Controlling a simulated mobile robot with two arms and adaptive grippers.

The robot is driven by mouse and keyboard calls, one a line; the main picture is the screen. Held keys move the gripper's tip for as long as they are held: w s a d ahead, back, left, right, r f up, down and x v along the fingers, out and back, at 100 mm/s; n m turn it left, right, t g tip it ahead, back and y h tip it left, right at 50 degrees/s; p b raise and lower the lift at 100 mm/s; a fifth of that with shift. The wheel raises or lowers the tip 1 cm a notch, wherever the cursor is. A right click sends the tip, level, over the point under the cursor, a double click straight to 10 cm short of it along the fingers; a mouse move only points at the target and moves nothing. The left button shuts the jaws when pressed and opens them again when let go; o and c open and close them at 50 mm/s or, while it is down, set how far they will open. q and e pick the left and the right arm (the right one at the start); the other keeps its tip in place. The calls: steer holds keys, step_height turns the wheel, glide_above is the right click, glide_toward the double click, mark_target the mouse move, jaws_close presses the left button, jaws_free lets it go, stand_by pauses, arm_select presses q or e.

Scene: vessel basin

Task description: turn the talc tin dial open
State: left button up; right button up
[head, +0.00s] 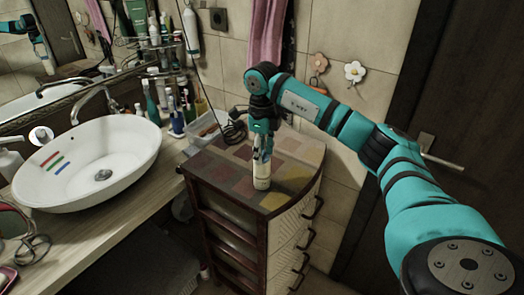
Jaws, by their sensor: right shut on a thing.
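The talc tin (262,174) is a pale, narrow upright cylinder standing on the patterned top of a small wooden cabinet (213,168). My right gripper (262,151) points straight down and is shut on the upper part of the tin. Its fingers cover the dial, so I cannot see how the dial is turned. My left gripper is not in view.
A white vessel basin (95,160) stands on the wooden counter at left, with bottles and tubes along its back. The cabinet top's front right is clear.

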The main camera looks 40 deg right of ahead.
steer(key=shift+m, duration=1.2)
stand_by(0.3)
steer(key=o, duration=1.1)
steer(key=shift+o, duration=0.2)
step_height(320, 180, up, 12)
